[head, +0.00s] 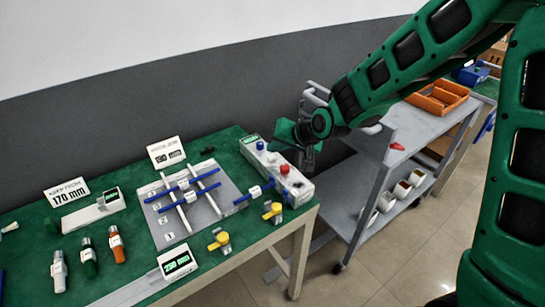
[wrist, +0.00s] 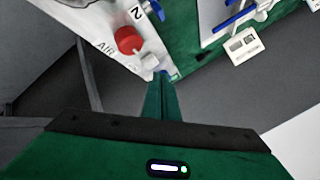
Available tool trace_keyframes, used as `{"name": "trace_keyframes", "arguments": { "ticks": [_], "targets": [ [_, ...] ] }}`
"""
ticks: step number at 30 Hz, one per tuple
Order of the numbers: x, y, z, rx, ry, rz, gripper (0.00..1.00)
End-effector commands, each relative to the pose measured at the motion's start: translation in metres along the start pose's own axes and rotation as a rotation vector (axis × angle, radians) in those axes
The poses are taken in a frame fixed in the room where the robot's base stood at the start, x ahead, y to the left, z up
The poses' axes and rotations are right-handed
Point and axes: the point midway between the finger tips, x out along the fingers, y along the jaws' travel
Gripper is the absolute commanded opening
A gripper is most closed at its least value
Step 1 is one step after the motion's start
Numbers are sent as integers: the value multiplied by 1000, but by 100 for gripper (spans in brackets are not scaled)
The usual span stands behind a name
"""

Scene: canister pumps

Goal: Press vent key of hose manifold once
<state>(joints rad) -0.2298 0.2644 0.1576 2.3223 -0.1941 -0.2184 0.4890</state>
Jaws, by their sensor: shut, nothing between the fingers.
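A long white box (head: 302,190) with a red knob (head: 284,168) and a blue knob (head: 260,145) stands at the right end of the green table; I take it for the hose manifold. In the wrist view the box (wrist: 103,30) shows the red knob (wrist: 130,40), the lettering "AIR" and a "2". A small pale block (wrist: 150,60) sits beside the knob, with a bit of blue near it. I cannot tell which part is the vent key. My gripper (head: 274,144) is over the box's far end. Its shut, empty fingers (wrist: 160,82) point at the box's edge; contact is unclear.
A grey plate (head: 172,228) with crossed blue and white bars lies left of the box. Yellow-topped fittings (head: 220,240) stand at the table's front. A grey cart (head: 365,180) with an orange tray (head: 440,98) stands to the right. A grey wall is behind.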

Motion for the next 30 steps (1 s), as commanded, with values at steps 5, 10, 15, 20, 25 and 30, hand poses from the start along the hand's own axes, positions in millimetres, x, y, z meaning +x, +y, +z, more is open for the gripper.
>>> {"name": "trace_keyframes", "arguments": {
  "ticks": [5, 10, 15, 20, 25, 30],
  "targets": [
    [0, 0, 0, 0, 0, 0, 0],
    [3, 3, 4, 1, -1, 0, 0],
    [4, 4, 6, 1, -1, 0, 0],
    [4, 4, 5, 0, 0, 0, 0],
    [4, 4, 6, 0, 0, 0, 0],
    [6, 5, 6, 1, 0, 0, 0]
  ]
}}
